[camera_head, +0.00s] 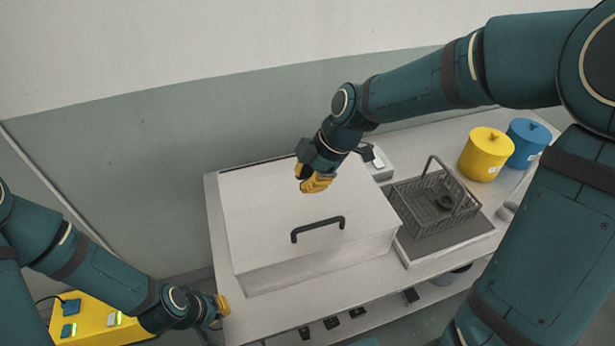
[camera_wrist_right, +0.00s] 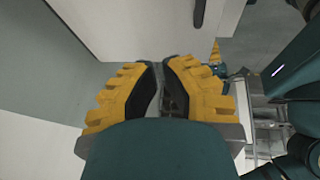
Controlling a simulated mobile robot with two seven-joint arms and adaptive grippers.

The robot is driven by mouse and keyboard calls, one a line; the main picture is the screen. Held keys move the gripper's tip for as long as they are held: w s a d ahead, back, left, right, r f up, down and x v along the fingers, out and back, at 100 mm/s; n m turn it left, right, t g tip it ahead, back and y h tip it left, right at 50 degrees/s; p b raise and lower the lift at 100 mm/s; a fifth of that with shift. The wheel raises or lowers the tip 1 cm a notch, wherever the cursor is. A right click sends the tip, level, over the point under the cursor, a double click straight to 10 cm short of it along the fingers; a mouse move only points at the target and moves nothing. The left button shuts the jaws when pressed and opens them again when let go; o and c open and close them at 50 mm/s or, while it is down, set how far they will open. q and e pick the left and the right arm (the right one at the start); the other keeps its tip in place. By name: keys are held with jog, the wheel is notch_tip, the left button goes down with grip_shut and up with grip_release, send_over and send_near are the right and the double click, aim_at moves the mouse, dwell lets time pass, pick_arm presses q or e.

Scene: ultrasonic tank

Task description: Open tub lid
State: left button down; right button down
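The white tub lid (camera_head: 262,218) lies flat and closed on the box-shaped tub (camera_head: 300,270). A dark bar handle (camera_head: 318,222) stands on the lid near its front edge. My right gripper (camera_head: 316,186) is above the lid, behind the handle and apart from it. In the right wrist view its yellow fingers (camera_wrist_right: 163,75) are close together with nothing held; the dark handle (camera_wrist_right: 199,12) shows at the top edge. My left gripper (camera_head: 222,308) is low at the bench's front left corner, away from the lid; its finger opening is unclear.
A dark wire basket (camera_head: 420,205) stands on a pad right of the tub. A yellow canister (camera_head: 485,153) and a blue canister (camera_head: 526,145) stand at the back right. A yellow box (camera_head: 90,322) is at the lower left. A wall is behind the bench.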

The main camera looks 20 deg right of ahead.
jog(key=c, duration=1)
grip_release()
jog(key=v, duration=1.2)
jog(key=shift+c, duration=0.3)
